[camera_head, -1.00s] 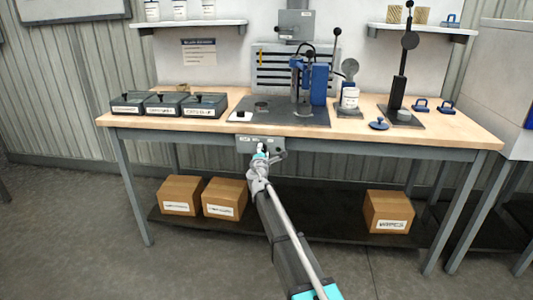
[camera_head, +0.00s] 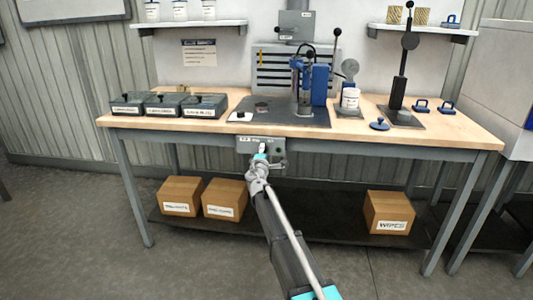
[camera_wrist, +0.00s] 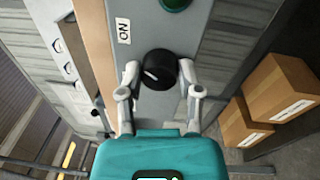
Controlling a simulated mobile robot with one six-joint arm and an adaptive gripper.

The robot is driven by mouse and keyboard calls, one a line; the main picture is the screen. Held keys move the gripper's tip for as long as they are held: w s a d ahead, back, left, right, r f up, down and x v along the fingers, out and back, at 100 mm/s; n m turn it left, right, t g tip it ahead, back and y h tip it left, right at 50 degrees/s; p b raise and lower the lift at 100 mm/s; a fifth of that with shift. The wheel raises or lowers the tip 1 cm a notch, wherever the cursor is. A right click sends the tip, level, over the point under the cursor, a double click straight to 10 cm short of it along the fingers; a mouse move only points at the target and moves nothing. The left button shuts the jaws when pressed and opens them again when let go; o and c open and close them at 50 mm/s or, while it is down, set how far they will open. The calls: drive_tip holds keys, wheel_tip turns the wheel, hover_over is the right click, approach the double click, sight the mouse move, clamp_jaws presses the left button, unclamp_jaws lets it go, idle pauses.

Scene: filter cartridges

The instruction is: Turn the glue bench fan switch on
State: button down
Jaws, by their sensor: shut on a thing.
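A grey switch box (camera_head: 246,145) hangs under the front edge of the workbench, near its middle. A white ON label (camera_wrist: 123,30) is above and left of the knob, and a green lamp or button (camera_wrist: 175,4) is at the top edge. My gripper (camera_wrist: 158,77) is shut on the knob, one finger on each side. In the head view my gripper (camera_head: 263,152) is at the box and hides part of it.
Cardboard boxes (camera_head: 180,195) stand on the lower shelf (camera_head: 310,222). The floor in front of the bench is clear.

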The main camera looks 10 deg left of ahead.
drive_tip(key=shift+c, duration=1.3)
unclamp_jaws()
drive_tip(key=shift+w, duration=0.1)
